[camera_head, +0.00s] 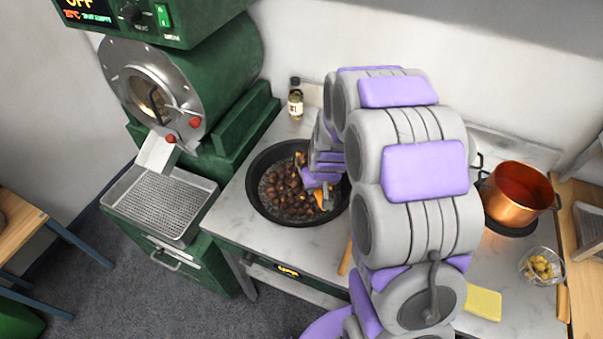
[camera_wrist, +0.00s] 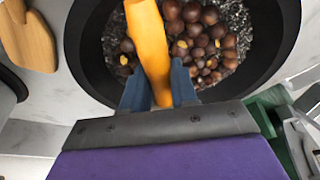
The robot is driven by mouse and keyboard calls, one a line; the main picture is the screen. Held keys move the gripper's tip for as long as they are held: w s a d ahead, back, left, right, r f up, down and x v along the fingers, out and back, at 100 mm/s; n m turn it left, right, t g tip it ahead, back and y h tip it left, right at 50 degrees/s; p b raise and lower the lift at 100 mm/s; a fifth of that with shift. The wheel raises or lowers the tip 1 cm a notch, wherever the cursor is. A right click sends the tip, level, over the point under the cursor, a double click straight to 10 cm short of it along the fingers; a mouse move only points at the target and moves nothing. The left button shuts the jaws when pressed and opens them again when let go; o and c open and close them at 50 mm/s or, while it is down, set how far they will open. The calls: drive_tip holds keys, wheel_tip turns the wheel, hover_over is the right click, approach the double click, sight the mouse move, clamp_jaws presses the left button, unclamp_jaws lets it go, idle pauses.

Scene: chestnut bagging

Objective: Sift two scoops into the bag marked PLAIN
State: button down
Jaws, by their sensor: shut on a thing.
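My gripper (camera_head: 322,180) is low over the right side of a wide black pan (camera_head: 253,205) of chestnuts (camera_head: 283,187). In the wrist view its two blue-grey fingers (camera_wrist: 160,92) are shut on an orange-yellow handle (camera_wrist: 150,42), probably the sifting scoop's. The handle runs away from me over the pan; its far end is cut off and the tool's head is not seen. The wrist view also shows the chestnuts (camera_wrist: 203,40), brown, some split to yellow, among dark grit in the pan (camera_wrist: 285,52). No bag marked PLAIN is visible.
A green roaster (camera_head: 215,75) with a perforated tray (camera_head: 160,203) stands left of the pan. A small bottle (camera_head: 295,103) is behind it. A copper pot (camera_head: 516,193), a glass bowl (camera_head: 541,266) and a yellow block (camera_head: 483,303) are right of my arm. A wooden piece (camera_wrist: 30,42) lies beside the pan.

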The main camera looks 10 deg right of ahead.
drive_tip(key=a+p, duration=0.1)
drive_tip(key=a, duration=0.4)
drive_tip(key=shift+s+a, duration=0.15)
drive_tip(key=shift+s, duration=0.05)
drive_tip(key=d, duration=0.5)
drive_tip(key=shift+w+d, duration=0.2)
drive_tip(key=shift+w, duration=0.05)
drive_tip(key=shift+a, duration=0.1)
drive_tip(key=a+p, duration=0.1)
drive_tip(key=a, duration=0.4)
drive_tip(key=shift+s+a, duration=0.1)
drive_tip(key=shift+s, duration=0.1)
